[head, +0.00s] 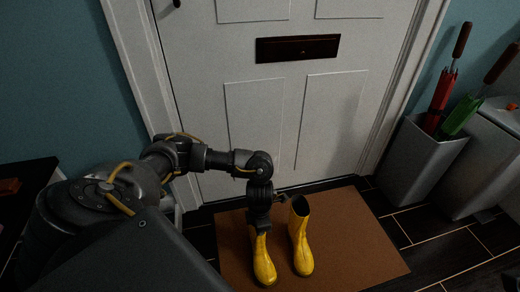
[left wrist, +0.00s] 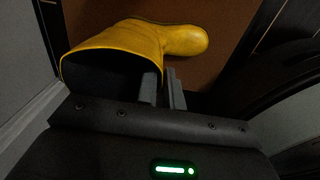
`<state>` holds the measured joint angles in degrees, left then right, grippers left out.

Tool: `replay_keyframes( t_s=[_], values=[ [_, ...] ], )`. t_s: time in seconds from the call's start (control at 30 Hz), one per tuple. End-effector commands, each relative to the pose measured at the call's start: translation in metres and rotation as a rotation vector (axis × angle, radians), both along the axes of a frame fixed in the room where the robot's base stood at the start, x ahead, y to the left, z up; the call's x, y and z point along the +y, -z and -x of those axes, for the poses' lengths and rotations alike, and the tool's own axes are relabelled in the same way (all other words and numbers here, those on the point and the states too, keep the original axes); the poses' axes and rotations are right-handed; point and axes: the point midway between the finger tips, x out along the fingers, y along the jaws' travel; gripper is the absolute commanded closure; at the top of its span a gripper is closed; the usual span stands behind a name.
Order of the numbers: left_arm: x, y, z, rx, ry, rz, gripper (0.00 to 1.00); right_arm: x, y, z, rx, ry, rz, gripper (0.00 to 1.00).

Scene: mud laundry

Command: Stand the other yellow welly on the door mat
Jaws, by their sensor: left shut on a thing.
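One yellow welly (head: 264,264) is upright at the left part of the brown door mat (head: 349,245), its toe toward me. My left gripper (head: 259,229) is above it and shut on its top edge, hiding part of the shaft. In the left wrist view the fingers (left wrist: 163,88) pinch the shaft wall of the welly (left wrist: 120,44) beside its dark opening. I cannot tell whether its sole presses on the mat. The other yellow welly (head: 301,241) stands upright on the mat just to the right, apart from the gripped one. My right gripper is out of view.
A white door (head: 265,110) with a dark letter slot (head: 298,49) rises behind the mat. A grey umbrella stand (head: 416,165) with a red umbrella (head: 440,102) and a green umbrella (head: 462,114) is at the right. The right part of the mat is clear.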

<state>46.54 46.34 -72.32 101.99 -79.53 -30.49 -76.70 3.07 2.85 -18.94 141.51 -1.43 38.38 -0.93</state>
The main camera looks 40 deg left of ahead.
Motion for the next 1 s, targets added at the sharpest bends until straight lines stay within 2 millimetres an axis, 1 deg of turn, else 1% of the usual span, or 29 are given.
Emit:
replay_keyframes(
  t_s=[0.1,0.47,0.5,0.67,0.7,0.87,1.0],
  values=[
    [-0.0003,0.0040,-0.0003,-0.001,0.000,0.001,1.00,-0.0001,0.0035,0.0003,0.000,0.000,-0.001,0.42],
    [-0.0003,0.0037,-0.0004,-0.001,0.000,0.001,1.00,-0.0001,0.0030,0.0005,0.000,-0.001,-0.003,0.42],
    [-0.0004,0.0036,-0.0003,-0.001,0.000,0.001,0.89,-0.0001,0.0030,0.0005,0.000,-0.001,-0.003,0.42],
    [-0.0004,0.0037,-0.0003,-0.001,0.000,0.001,0.68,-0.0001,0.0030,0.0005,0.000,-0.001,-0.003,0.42],
    [-0.0003,0.0037,-0.0002,-0.001,0.000,0.001,0.66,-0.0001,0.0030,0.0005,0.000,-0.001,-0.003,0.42],
    [-0.0002,0.0039,-0.0001,-0.001,0.000,0.001,0.66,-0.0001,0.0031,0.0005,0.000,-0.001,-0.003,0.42],
    [-0.0001,0.0043,0.0003,0.000,0.000,0.000,0.49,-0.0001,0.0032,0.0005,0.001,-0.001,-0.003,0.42]
  ],
)
